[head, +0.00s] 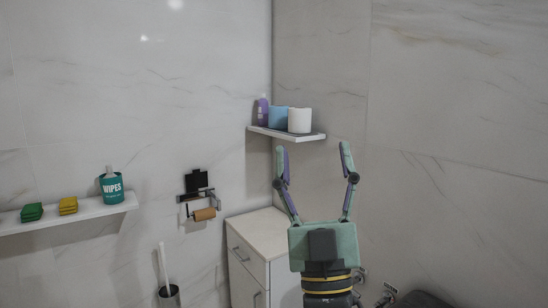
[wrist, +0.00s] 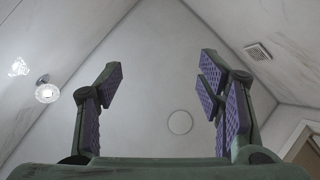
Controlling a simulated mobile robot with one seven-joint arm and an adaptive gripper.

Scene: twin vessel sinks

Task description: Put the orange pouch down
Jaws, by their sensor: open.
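In the wrist view my gripper (wrist: 160,75) is also open and empty, with purple pads facing each other and only ceiling behind.
The corner shelf (head: 312,136) holds a purple bottle (head: 262,111), a blue container (head: 278,116) and a white roll (head: 299,120). A white cabinet (head: 262,240) stands below. The left shelf (head: 85,213) holds sponges (head: 68,206) and a wipes tub (head: 111,187).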

